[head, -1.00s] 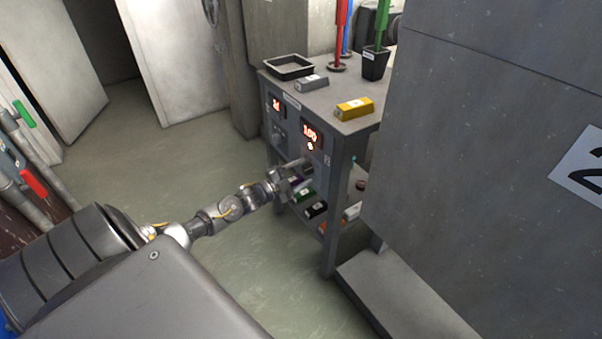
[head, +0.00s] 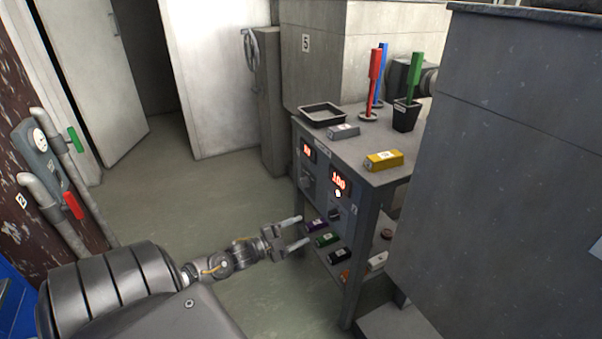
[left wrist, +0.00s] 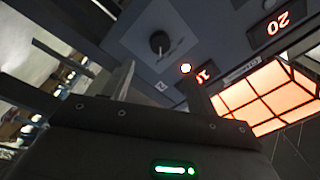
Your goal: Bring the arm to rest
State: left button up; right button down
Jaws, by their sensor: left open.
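My left gripper (head: 296,233) is open and empty in the head view. It is in front of the bench's control panel (head: 326,189), at the level of the lower shelf, with a gap that I cannot measure. The panel has glowing red displays and dark knobs. In the left wrist view my left gripper's fingers (left wrist: 160,85) stand apart with nothing between them. My right gripper is not in view.
The bench (head: 345,146) carries a black tray (head: 322,115), a grey block (head: 343,131), a yellow block (head: 383,160) and a black cup (head: 406,117). Several coloured blocks lie on its lower shelf. A large grey cabinet (head: 500,150) stands at right. The floor (head: 200,215) is clear at left.

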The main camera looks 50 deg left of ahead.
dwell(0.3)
